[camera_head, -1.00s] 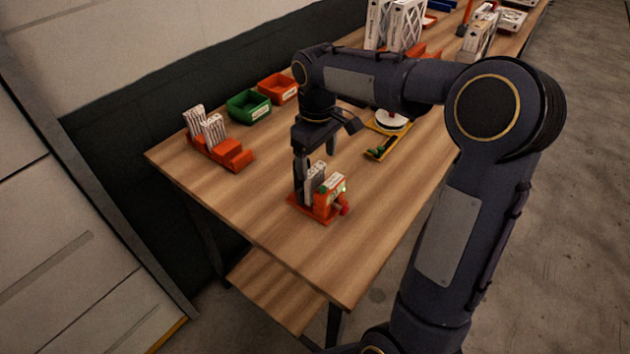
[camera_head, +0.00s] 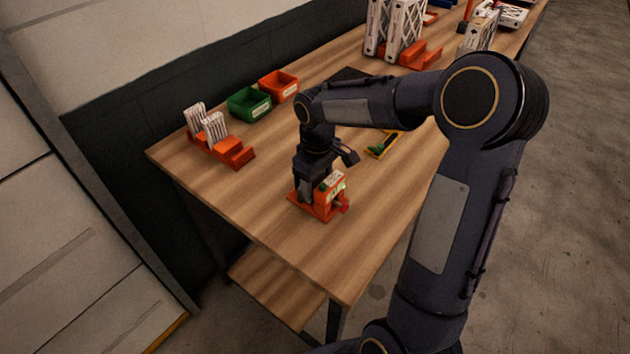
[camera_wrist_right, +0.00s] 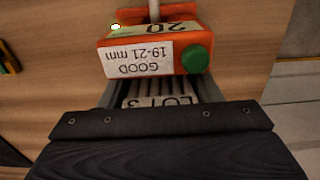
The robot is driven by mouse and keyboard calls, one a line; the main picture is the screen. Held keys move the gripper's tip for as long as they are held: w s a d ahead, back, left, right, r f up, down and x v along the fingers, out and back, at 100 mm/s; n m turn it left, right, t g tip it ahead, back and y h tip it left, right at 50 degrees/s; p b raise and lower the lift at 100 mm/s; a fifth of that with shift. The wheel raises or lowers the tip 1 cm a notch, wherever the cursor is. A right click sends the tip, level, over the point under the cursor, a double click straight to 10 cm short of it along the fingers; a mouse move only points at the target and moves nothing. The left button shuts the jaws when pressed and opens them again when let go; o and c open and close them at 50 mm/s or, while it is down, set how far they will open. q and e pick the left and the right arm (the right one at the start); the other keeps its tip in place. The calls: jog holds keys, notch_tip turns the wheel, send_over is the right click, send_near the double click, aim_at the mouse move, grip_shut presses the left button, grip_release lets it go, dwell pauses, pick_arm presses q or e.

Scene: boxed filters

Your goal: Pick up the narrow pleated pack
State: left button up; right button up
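A pleated pack (camera_wrist_right: 160,97) marked "LOT 3" stands in a small orange gauge stand (camera_head: 321,211) near the table's front. My right gripper (camera_head: 314,186) points down over it and hides nearly all of it in the head view. In the right wrist view its fingers (camera_wrist_right: 160,92) lie on either side of the pack; I cannot tell whether they touch it. Beside the pack, the gauge has a label reading "GOOD 19-21 mm" and a green button (camera_wrist_right: 196,60). Two more pleated packs (camera_head: 196,117) (camera_head: 215,131) stand in an orange rack (camera_head: 233,153) at the left. My left gripper is out of view.
A green bin (camera_head: 249,105) and an orange bin (camera_head: 279,86) stand along the back edge. Tall framed filters (camera_head: 405,30) stand at the far end. The table's front part (camera_head: 330,270) is bare.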

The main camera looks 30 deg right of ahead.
jog(key=c, duration=0.6)
jog(key=shift+o, duration=0.2)
jog(key=shift+r, duration=0.15)
